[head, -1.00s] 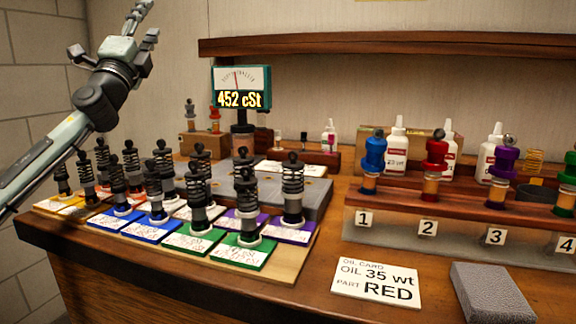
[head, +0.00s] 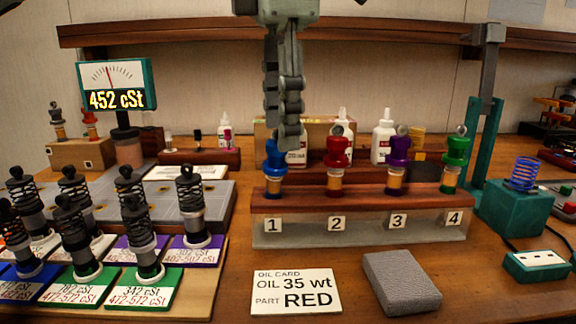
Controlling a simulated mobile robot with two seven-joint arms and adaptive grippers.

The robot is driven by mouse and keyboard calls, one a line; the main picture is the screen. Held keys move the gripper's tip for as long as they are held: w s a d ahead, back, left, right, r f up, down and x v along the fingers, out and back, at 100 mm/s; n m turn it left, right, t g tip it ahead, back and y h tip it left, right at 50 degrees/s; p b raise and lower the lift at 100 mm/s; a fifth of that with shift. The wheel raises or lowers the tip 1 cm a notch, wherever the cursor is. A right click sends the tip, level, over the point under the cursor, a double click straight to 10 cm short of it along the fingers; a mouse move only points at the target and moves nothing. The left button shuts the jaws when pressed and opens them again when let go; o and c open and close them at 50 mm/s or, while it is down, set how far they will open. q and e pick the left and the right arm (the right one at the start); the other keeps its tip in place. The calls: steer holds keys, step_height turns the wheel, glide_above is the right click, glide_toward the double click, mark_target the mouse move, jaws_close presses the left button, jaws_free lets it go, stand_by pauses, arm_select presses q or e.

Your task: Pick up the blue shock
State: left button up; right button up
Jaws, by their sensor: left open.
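The blue shock (head: 273,156) stands upright in the wooden rack (head: 355,200) above the label 1, at its left end. My left gripper (head: 284,138) hangs down from the top of the head view with its fingers pointing down. It is open, and its fingertips overlap the top of the blue shock in the picture. I cannot tell whether they touch it. The fingers hide part of the shock's top and a white bottle behind. My right gripper is not in view.
Red (head: 337,150), purple (head: 399,150) and green (head: 455,150) shocks stand to the right in the same rack. White bottles (head: 384,138) stand behind. A card (head: 296,290) and grey block (head: 401,283) lie in front. Black spring shocks (head: 190,205) crowd the left.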

mark_target(275, 164)
arm_select(q)
steer(key=shift+a+f+y, duration=0.15)
steer(key=shift+f+y, duration=0.15)
steer(key=shift+w+a+f, duration=0.1)
steer(key=shift+w+f, duration=0.05)
steer(key=shift+f, duration=0.35)
steer(key=shift+w+a+f, duration=0.1)
steer(key=shift+f, duration=0.4)
steer(key=f, duration=0.2)
steer(key=w+f, duration=0.1)
steer(key=f, duration=0.2)
steer(key=shift+w+a+f, duration=0.1)
steer(key=shift+w, duration=0.05)
jaws_close()
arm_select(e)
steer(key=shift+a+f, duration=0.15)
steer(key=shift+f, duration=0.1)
